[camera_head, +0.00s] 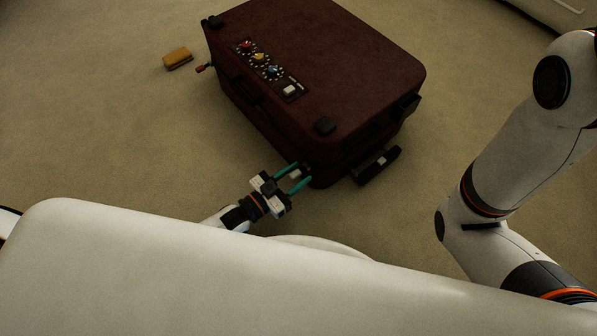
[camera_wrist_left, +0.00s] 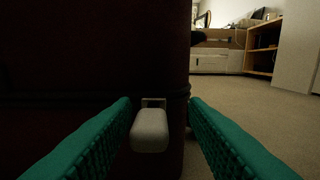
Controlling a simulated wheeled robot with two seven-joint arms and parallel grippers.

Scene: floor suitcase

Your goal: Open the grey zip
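A dark red suitcase (camera_head: 325,65) lies flat on the carpet in the head view; its dark side fills the left of the left wrist view (camera_wrist_left: 85,55). The grey zip pull (camera_wrist_left: 150,132) hangs at the suitcase's side near its corner, and it shows small in the head view (camera_head: 295,174). My left gripper (camera_head: 298,177) is open at that corner. In the left wrist view its teal fingers (camera_wrist_left: 160,115) stand on both sides of the grey pull, with gaps between. My right arm shows at the right of the head view, but its gripper is out of view.
A red zip pull (camera_head: 201,69) sticks out near the suitcase's far left corner. A yellow-brown block (camera_head: 178,58) lies on the carpet beyond it. The suitcase top carries a panel with coloured dials (camera_head: 267,68).

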